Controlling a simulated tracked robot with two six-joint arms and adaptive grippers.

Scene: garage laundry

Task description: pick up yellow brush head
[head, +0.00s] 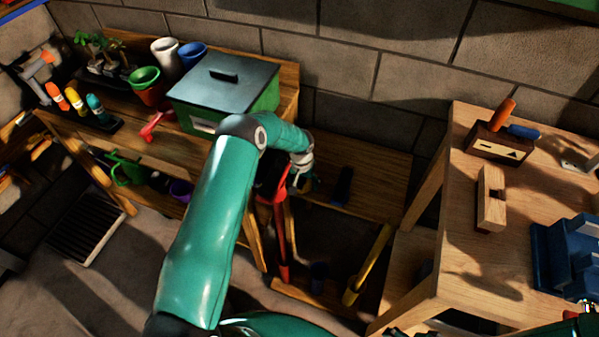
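A long yellow tool (369,262) leans in the shadowed space between the two benches. Its wider yellow lower end (350,297) rests low near the floor and may be the brush head; it is too small and dark to be sure. My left arm reaches up through the middle of the view. My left gripper (301,182) is at the shelf beside a red tool, above and left of the yellow tool and apart from it. Its fingers are small and shadowed, so I cannot tell whether they are open. My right gripper is not seen; only a bit of teal arm shows at bottom right.
A red long-handled tool (281,235) stands close to my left gripper. A green box with a dark lid (224,84) and several pots stand on the left bench. The right wooden bench (468,262) holds blocks and a blue object (566,255). A floor grate (86,228) lies left.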

